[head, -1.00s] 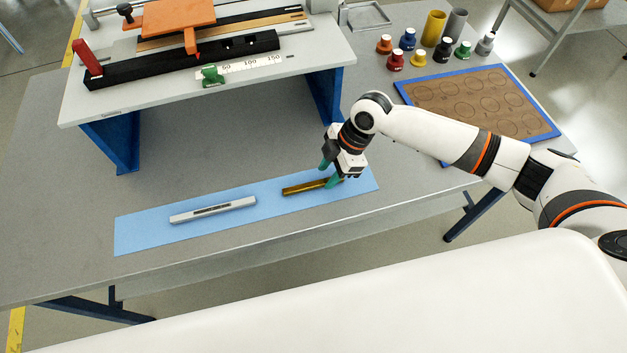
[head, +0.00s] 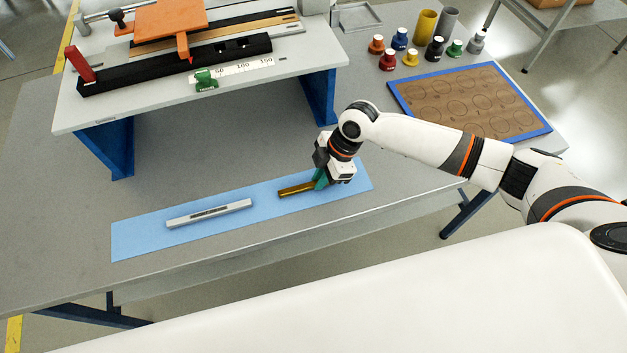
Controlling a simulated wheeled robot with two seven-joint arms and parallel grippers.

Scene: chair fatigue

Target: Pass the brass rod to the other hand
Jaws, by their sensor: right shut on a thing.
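The brass rod (head: 294,190) is a short golden bar over the right part of the blue mat (head: 142,244). My right gripper (head: 321,180), with green fingertips, is shut on the rod's right end. The rod's left part sticks out to the left of the fingers. I cannot tell whether the rod touches the mat or is slightly raised. My left gripper is not in the head view.
A silver bar (head: 208,213) lies on the mat left of the rod. A raised grey stand (head: 110,112) with blue legs is behind. Several coloured weights, a yellow cylinder (head: 425,26) and a blue-edged board (head: 475,100) are at the right. Bare table lies between mat and stand.

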